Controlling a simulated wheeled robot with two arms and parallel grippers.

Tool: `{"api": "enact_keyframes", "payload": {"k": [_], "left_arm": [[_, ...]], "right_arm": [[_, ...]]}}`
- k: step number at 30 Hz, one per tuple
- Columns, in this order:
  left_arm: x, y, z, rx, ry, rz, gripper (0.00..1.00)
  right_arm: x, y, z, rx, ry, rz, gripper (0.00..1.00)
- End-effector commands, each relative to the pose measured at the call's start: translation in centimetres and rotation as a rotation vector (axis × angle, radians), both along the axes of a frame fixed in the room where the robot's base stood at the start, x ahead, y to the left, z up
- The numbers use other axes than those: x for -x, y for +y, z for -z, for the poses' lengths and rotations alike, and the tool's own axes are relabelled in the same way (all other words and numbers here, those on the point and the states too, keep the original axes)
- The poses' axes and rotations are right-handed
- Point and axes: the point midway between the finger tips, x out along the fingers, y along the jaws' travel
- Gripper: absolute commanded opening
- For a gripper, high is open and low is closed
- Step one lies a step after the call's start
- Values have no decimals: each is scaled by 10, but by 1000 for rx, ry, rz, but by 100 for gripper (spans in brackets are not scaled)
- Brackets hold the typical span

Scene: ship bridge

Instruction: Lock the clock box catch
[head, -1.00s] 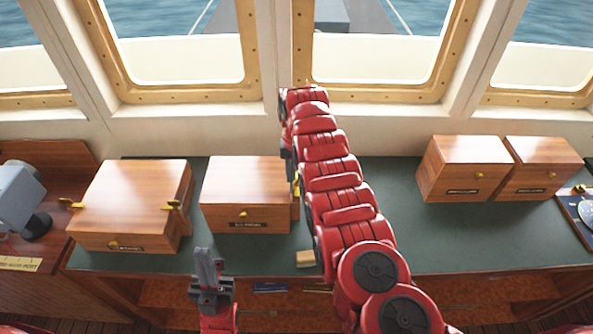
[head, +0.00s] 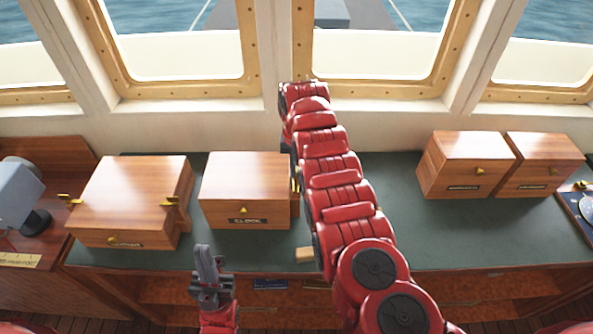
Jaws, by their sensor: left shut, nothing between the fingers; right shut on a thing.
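The clock box (head: 243,166) is a closed wooden box on the green counter, left of centre. Its front has a dark "CLOCK" label and a small brass knob. A brass catch (head: 294,184) shows at its right side, partly covered by my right arm. My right arm reaches across the counter beside the box. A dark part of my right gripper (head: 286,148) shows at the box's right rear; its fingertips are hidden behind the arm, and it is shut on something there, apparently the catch. My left gripper (head: 206,263) is shut and empty, in front of the counter.
Another wooden box (head: 130,190) with brass catches stands to the left. Two more boxes (head: 465,160) (head: 540,160) stand at the right. A small wooden block (head: 304,255) lies near the front edge.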

Motion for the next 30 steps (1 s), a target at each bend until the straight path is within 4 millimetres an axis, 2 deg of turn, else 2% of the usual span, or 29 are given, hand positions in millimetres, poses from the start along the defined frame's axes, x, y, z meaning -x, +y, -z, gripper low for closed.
{"api": "enact_keyframes", "payload": {"k": [8,12,18,24,30], "left_arm": [[0,0,43,0,0,0,0],[0,0,69,0,0,0,0],[0,0,97,0,0,0,0],[0,0,112,0,0,0,0],[0,0,118,0,0,0,0]], "right_arm": [[-1,0,8,-1,-4,163,0],[-2,1,8,-2,-6,288,0],[-1,0,5,-2,-6,481,0],[-1,0,3,1,-2,669,0],[-1,-1,0,-1,-4,860,0]]}}
